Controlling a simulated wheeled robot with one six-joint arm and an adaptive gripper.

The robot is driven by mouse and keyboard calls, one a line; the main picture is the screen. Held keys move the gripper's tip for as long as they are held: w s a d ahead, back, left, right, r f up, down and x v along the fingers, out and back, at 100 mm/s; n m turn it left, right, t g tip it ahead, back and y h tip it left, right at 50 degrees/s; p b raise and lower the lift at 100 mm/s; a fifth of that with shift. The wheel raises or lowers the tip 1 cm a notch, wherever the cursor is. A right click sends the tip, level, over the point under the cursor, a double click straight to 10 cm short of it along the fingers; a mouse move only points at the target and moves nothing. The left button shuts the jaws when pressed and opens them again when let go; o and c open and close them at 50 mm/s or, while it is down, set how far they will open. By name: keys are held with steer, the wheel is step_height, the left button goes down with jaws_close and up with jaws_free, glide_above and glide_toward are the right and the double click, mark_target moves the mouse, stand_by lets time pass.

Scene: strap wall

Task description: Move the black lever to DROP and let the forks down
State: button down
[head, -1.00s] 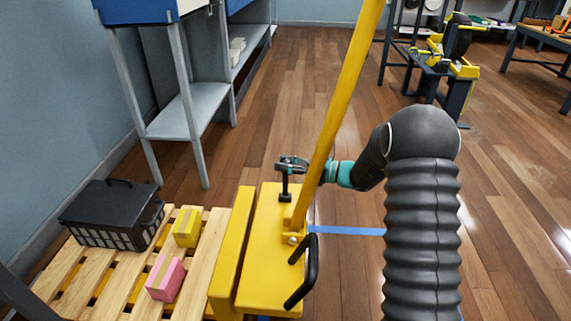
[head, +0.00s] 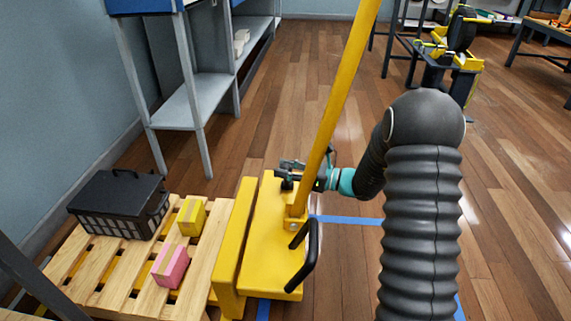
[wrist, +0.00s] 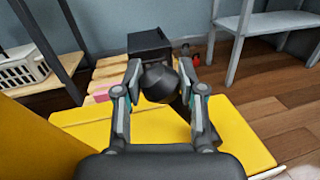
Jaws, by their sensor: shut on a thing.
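The black lever (head: 287,186) rises from the yellow pallet truck body (head: 262,260), beside the foot of its long yellow handle (head: 338,95). My gripper (head: 291,167) is shut on the lever's top, low over the truck body. In the wrist view, the dark round knob of the lever (wrist: 160,83) sits between the two fingers of my gripper (wrist: 161,72), and its stem slants down to the right. The forks are hidden under the wooden pallet (head: 210,262). No DROP marking is readable.
The pallet carries a black crate (head: 118,205), a yellow box (head: 192,217) and a pink box (head: 170,266). A black loop handle (head: 305,262) stands on the truck's near side. A grey shelf frame (head: 180,105) is behind.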

steer(key=shift+s+f, duration=0.2)
steer(key=c, duration=0.7)
jaws_free()
steer(key=shift+r, duration=0.1)
steer(key=shift+v, duration=4)
